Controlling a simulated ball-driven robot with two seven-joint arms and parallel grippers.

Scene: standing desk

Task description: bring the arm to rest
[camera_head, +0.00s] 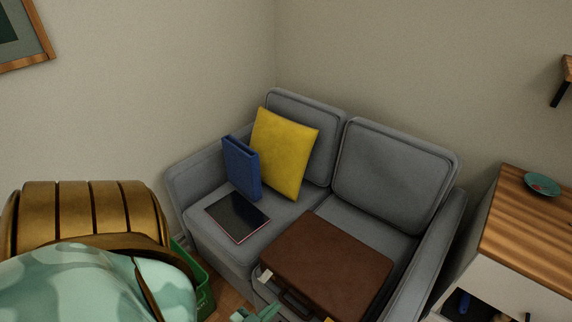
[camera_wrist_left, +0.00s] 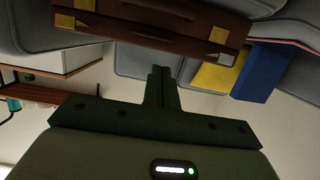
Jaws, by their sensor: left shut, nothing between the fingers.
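My left arm, with gold and mint-green links, fills the lower left of the head view. My left gripper (camera_head: 258,315) shows only as a small green piece at the bottom edge, in front of the brown briefcase (camera_head: 335,262). In the left wrist view the fingers of my left gripper (camera_wrist_left: 161,74) are together and empty. The briefcase (camera_wrist_left: 150,22) appears past the fingertips there, and I see no contact. My right gripper is not in view.
A grey sofa (camera_head: 392,178) holds the briefcase, a dark tablet-like item (camera_head: 238,215), a blue binder (camera_head: 242,168) and a yellow cushion (camera_head: 284,150). A green bin (camera_head: 203,290) stands at its left. A wooden-topped cabinet (camera_head: 530,225) with a teal dish (camera_head: 542,184) stands right.

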